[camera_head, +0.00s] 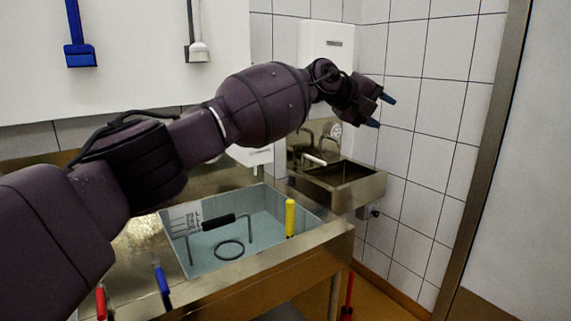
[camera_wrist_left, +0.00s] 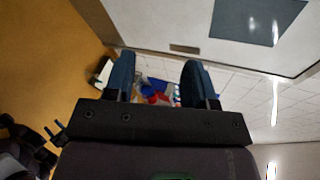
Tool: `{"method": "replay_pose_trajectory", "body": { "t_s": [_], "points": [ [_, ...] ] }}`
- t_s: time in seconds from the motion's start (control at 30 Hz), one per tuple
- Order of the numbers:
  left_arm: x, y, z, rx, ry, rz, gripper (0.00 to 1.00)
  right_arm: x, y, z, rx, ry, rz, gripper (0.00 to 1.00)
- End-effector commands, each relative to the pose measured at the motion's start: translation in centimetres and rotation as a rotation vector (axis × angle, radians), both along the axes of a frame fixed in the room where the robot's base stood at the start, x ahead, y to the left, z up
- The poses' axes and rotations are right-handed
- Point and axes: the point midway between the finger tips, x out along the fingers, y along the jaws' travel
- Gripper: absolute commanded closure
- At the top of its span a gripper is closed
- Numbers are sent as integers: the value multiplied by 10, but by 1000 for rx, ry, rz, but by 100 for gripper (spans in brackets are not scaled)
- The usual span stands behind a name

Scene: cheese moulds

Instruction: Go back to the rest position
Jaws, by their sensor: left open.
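My left arm reaches in from the left across the head view, over the sink counter. My left gripper (camera_head: 381,111) is open and empty, in the air in front of the tiled wall, above and to the right of the small steel basin. In the left wrist view the two blue fingertips (camera_wrist_left: 158,80) stand apart with nothing between them; coloured items far behind show in the gap, too small to name. My right gripper does not show in either view.
A steel counter (camera_head: 255,279) holds a sink with water, a yellow-handled tool (camera_head: 290,218), a black-handled tool (camera_head: 213,222) and a dark ring (camera_head: 229,250). A small steel basin (camera_head: 345,190) hangs at the corner. A door frame (camera_head: 484,170) stands at right.

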Motion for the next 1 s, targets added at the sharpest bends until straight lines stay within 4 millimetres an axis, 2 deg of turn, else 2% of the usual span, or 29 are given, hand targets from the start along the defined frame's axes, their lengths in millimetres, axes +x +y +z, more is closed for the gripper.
{"method": "replay_pose_trajectory", "body": {
  "t_s": [0.03,0.07,0.17,0.37,0.67,1.0],
  "points": [
    [-13,-11,-10,-112,8,-48,49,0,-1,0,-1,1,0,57],
    [-19,-16,-12,-173,8,-66,49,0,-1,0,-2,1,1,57],
    [-36,-21,-19,-362,24,-90,49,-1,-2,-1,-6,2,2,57],
    [-52,-3,-38,-674,108,-25,49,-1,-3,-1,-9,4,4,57],
    [-55,64,-93,-994,295,210,49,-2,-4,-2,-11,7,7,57],
    [-67,161,-187,-1209,548,528,49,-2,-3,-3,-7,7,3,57]
  ]
}}
